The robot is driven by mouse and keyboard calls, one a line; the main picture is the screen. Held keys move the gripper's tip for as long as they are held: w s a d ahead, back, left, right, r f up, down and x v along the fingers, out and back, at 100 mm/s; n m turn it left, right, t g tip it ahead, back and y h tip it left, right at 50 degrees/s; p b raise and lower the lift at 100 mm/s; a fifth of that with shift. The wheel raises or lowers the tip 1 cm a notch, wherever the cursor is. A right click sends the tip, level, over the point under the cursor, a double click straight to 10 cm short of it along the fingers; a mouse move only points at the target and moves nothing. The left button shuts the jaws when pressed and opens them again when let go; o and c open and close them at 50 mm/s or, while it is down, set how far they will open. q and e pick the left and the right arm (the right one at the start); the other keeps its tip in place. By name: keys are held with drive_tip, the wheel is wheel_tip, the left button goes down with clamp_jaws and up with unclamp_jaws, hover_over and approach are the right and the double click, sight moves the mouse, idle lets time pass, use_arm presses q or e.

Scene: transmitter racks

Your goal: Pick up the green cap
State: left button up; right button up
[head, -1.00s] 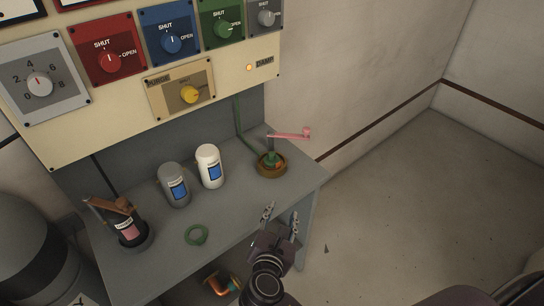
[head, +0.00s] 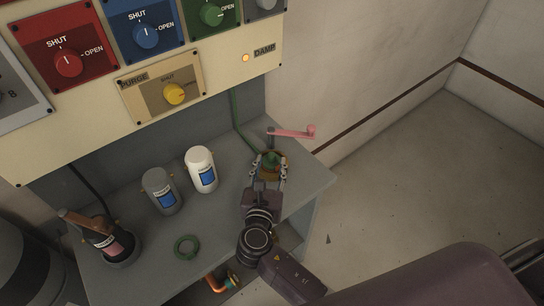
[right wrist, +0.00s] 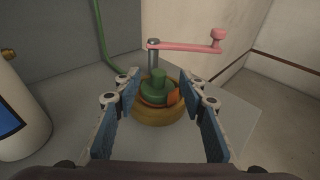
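The green cap (head: 271,159) sits in a round brass-coloured base (head: 264,173) at the back right of the grey bench. In the right wrist view the cap (right wrist: 154,92) is a stepped green piece with a knob on top, and an orange piece is beside it. My right gripper (head: 268,170) is open at the cap. In the right wrist view its blue-padded fingers (right wrist: 160,84) stand left and right of the cap, with gaps on both sides. I cannot tell whether the fingertips are level with the cap. My left gripper is not in view.
A pink crank handle (right wrist: 188,47) on a grey post stands just behind the cap. A white bottle (head: 201,170) and a grey bottle (head: 161,190) stand to the left. A green ring (head: 187,247) lies near the front edge. The control panel (head: 220,75) overhangs the bench.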

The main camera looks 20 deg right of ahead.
sight(271, 157)
drive_tip(key=x, duration=0.4)
drive_tip(key=shift+a+f+p, duration=0.1)
drive_tip(key=shift+f+p, duration=0.05)
drive_tip(key=shift+p, duration=0.25)
drive_tip(key=shift+w+d+f, duration=0.2)
drive_tip(key=shift+w+d, duration=0.1)
drive_tip(key=shift+w, duration=0.25)
drive_tip(key=c, duration=0.4)
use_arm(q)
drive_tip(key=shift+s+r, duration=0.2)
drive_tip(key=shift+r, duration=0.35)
use_arm(e)
clamp_jaws()
